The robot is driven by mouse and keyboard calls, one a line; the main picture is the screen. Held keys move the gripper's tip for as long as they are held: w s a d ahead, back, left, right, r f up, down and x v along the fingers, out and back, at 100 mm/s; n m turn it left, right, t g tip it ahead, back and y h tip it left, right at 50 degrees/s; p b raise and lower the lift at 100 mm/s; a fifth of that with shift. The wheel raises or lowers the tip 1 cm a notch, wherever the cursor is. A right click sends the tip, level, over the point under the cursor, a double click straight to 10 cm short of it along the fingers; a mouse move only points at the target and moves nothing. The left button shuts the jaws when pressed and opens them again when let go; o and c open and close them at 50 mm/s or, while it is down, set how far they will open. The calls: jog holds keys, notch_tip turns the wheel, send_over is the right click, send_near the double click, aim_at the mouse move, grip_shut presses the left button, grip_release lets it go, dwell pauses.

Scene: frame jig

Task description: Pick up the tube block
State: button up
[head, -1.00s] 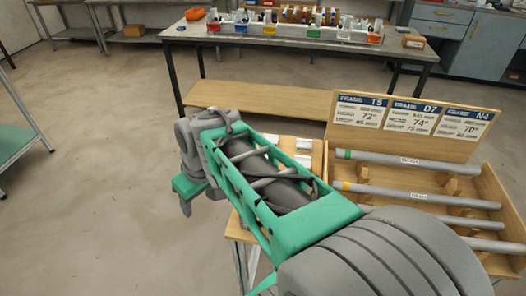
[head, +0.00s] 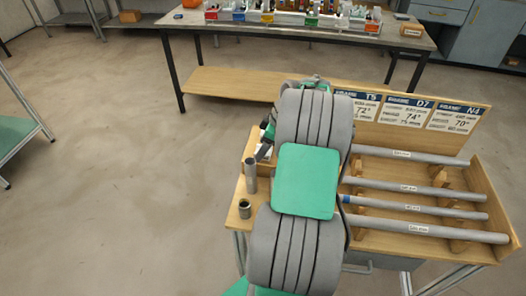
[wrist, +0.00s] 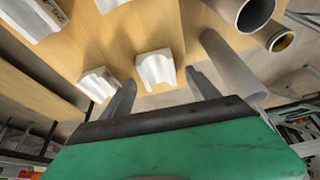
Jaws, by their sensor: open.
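Several white blocks with a curved groove on top, which fit the name tube block, stand on the wooden board in the wrist view. One white block (wrist: 155,68) is just ahead of my gripper (wrist: 160,77), roughly between its two spread fingertips. The gripper is open and nothing is held. Another white block (wrist: 98,83) is just left of the left finger, and a third white block (wrist: 32,18) is at the upper left. In the head view my arm hides the gripper and most of the blocks.
A grey tube (wrist: 232,68) stands close to the right finger. The head view shows a tall upright tube (head: 250,175) and a short one (head: 244,209) at the bench's left side. A rack of long tubes (head: 415,188) lies right of my arm. A sign board (head: 408,113) stands behind it.

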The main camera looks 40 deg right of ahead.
jog(key=shift+c, duration=0.4)
grip_shut()
dwell(0.4)
